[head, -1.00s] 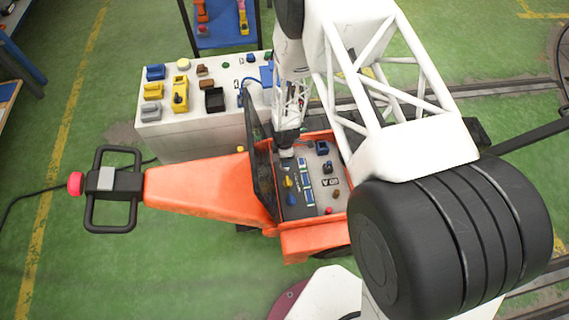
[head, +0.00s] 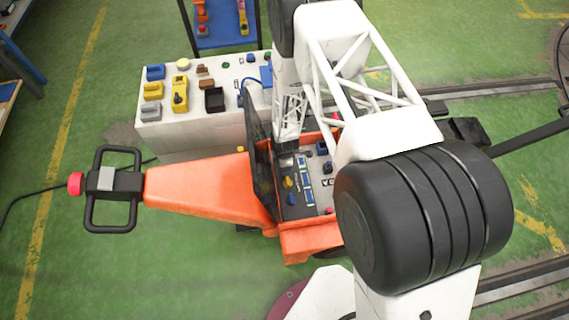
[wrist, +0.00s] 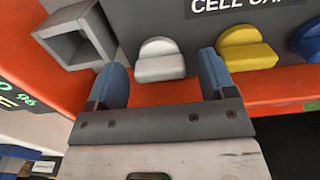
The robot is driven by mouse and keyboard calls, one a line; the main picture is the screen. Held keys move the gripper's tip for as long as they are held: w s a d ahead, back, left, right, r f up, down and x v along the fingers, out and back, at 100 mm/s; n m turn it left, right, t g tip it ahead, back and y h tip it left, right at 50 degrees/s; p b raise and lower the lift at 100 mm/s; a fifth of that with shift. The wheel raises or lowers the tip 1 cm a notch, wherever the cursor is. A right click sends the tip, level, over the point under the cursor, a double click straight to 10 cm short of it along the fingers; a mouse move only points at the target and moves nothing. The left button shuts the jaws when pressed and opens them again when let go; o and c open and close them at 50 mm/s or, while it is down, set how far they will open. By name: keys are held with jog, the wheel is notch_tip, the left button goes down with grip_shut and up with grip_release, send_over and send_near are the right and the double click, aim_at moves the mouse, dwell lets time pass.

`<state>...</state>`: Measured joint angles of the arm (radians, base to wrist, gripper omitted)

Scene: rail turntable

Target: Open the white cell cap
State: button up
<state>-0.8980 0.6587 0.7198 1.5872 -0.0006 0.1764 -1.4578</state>
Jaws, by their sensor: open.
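The white cell cap (wrist: 160,60) is a small rounded tab on a flat base. It sits at the orange edge of a grey panel, under a "CELL CAP" label, in the wrist view. My gripper (wrist: 162,63) has two blue fingers, open, one on each side of the white cap in the picture. A gap shows between each finger and the cap, and I cannot tell the depth between them. In the head view my arm reaches down at the orange cart (head: 205,187), and its fingertips and the white cap cannot be made out.
A yellow cap (wrist: 245,51) stands just right of the right finger, with a blue cap (wrist: 308,40) beyond it. A grey hollow square socket (wrist: 78,38) is close to the left finger. A white bench (head: 190,132) with several coloured parts stands behind the cart.

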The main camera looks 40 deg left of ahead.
jog(key=shift+c, duration=0.4)
jog(key=c, duration=0.9)
jog(key=shift+o, duration=0.2)
jog(key=shift+m, duration=0.5)
jog(key=m, duration=0.3)
jog(key=shift+m, duration=2.5)
jog(key=o, duration=0.9)
